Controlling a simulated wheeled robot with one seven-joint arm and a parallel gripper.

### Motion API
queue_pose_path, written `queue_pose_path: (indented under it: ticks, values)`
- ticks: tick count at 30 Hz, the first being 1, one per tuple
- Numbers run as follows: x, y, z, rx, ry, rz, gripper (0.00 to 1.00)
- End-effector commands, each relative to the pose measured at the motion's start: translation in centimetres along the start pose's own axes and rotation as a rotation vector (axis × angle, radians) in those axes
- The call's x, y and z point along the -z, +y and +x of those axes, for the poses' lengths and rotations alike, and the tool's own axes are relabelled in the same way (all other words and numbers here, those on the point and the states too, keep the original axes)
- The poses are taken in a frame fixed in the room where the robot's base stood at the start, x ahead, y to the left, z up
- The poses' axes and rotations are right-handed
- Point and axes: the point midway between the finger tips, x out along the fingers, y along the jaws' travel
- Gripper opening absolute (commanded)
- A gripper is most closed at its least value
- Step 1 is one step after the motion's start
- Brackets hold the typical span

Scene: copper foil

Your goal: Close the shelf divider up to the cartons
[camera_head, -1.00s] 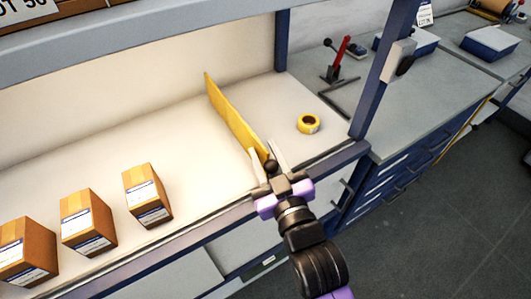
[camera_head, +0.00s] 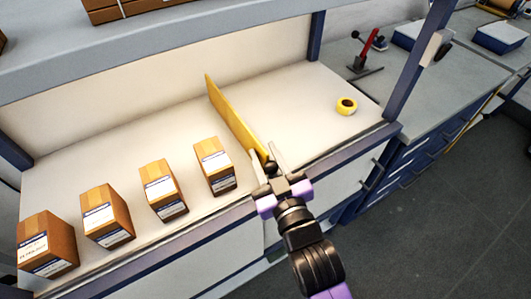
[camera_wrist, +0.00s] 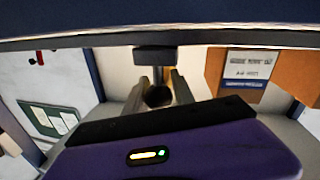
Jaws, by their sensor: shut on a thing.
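The yellow shelf divider (camera_head: 232,113) stands upright on the white shelf (camera_head: 300,90), running from back to front. My gripper (camera_head: 269,164) is at its front end, shut on the dark round knob (camera_head: 270,166) there. In the wrist view the knob (camera_wrist: 158,96) sits between the two fingers. Several brown cartons with white and blue labels stand in a row left of the divider. The nearest carton (camera_head: 214,166) is apart from the divider, with a narrow gap. A carton (camera_wrist: 250,75) also shows at the right of the wrist view.
A yellow tape roll (camera_head: 346,106) lies on the shelf right of the divider. A blue post (camera_head: 415,60) stands at the shelf's right end. A grey bench (camera_head: 440,85) with a red-handled tool (camera_head: 368,45) lies beyond. The shelf between divider and tape is clear.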

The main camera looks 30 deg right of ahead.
Motion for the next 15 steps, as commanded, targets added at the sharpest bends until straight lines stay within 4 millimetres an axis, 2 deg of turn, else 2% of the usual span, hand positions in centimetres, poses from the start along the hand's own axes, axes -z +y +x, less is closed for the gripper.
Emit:
queue_pose_path:
  ticks: [8, 9, 11, 15]
  values:
    - [0.12, 0.15, 0.04, -0.003, 0.004, -0.003, 0.0]
    - [0.12, 0.14, 0.04, -0.003, 0.004, -0.003, 0.38]
    - [0.11, 0.13, 0.04, -0.003, 0.004, -0.002, 0.5]
    - [0.07, 0.08, 0.03, -0.002, 0.003, -0.001, 0.5]
